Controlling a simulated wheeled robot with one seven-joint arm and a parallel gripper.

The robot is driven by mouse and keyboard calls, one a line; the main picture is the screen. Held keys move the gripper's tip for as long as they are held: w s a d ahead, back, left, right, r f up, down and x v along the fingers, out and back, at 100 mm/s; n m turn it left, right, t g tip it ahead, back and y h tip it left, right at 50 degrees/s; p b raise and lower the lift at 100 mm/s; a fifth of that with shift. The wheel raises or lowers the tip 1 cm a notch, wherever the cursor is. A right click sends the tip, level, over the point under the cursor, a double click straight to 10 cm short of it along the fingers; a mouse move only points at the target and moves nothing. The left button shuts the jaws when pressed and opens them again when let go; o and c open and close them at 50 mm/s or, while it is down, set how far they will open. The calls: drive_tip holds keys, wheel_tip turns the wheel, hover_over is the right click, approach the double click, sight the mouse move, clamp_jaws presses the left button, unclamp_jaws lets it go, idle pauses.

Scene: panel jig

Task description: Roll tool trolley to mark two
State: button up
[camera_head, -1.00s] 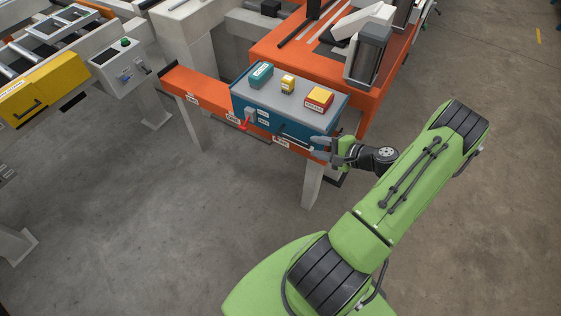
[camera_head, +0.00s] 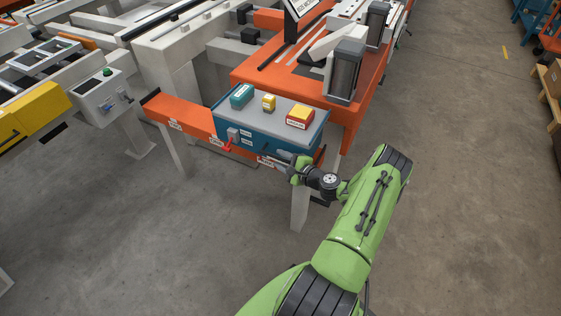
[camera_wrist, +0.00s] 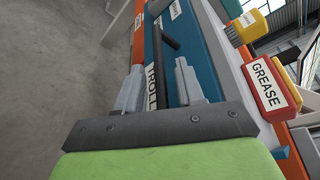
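The tool trolley (camera_head: 245,128) is a blue box with a grey top, sitting on an orange rail (camera_head: 185,112) with white labels along it. A dark bar handle runs along its front; in the wrist view the handle (camera_wrist: 168,38) stands out from the blue face. A red lever (camera_head: 228,145) sits at the front's left end. My gripper (camera_head: 286,160) is at the right part of the front. In the wrist view its two fingers (camera_wrist: 157,82) are apart, with the handle between them and gaps visible. The label wording on the rail is too small to read.
Teal, yellow and red-yellow boxes (camera_head: 299,117) stand on the trolley top. An orange bench (camera_head: 350,118) with grey fixtures is behind right. A control box (camera_head: 100,95) and yellow drawer (camera_head: 30,115) are at left. Floor in front is clear, apart from rail legs.

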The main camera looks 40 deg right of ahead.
drive_tip(key=shift+w+f, duration=0.1)
drive_tip(key=shift+w, duration=0.35)
clamp_jaws()
